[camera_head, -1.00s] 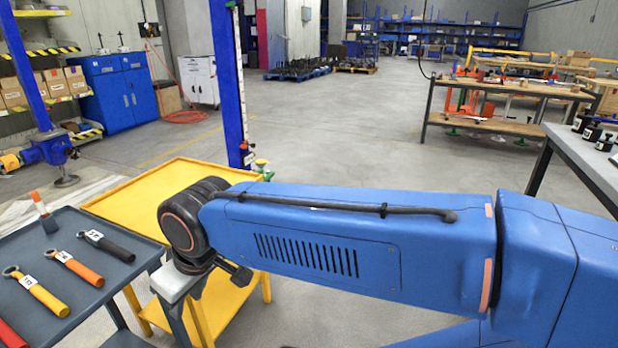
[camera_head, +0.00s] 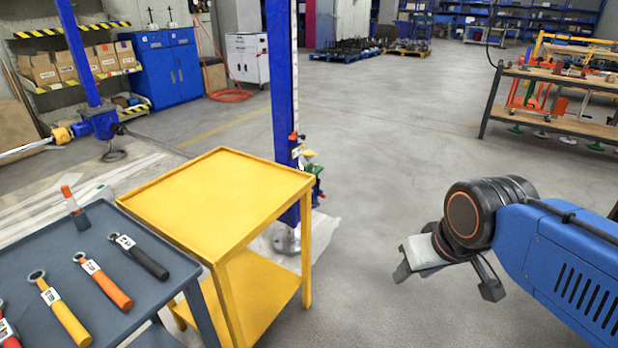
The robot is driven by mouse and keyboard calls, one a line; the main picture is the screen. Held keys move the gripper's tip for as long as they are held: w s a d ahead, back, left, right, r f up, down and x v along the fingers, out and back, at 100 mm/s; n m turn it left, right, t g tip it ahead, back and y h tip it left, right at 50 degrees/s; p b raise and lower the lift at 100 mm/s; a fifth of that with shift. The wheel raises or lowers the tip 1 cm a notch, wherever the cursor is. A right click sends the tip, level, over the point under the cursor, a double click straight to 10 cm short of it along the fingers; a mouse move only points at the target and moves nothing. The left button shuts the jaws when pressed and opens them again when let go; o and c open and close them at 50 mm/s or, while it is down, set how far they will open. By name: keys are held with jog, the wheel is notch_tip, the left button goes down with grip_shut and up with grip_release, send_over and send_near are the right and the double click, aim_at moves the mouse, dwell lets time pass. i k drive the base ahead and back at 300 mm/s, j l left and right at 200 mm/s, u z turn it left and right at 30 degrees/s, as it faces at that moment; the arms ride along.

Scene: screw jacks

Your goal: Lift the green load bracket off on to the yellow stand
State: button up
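The yellow stand (camera_head: 215,205) is a two-shelf table left of centre, with a bare top. Just behind its right corner rises a blue post (camera_head: 283,90). A small green part (camera_head: 317,169), which looks like the load bracket, shows on the post's right side near the level of the stand top. It is partly hidden and small, so its shape is unclear. My gripper (camera_head: 440,268) hangs at the end of my blue arm, right of the stand and well apart from the post. Its fingertips are not clear, and I see nothing held in it.
A dark grey tool table (camera_head: 90,265) with several wrenches (camera_head: 106,283) stands at the left, close to the stand. Another blue post with a blue unit (camera_head: 100,122) is behind it. Open floor (camera_head: 400,160) lies between the right post and the workbench (camera_head: 550,100).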

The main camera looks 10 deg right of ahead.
aim_at(308, 168)
jog(key=i+l, duration=0.3)
jog(key=i+l+u, duration=0.15)
jog(key=i+l, duration=0.45)
jog(key=l, duration=0.2)
jog(key=i+l+u, duration=0.15)
jog(key=i+l, duration=0.45)
jog(key=l, duration=0.25)
jog(key=i+l+u, duration=0.15)
jog(key=l, duration=0.25)
jog(key=i, duration=0.1)
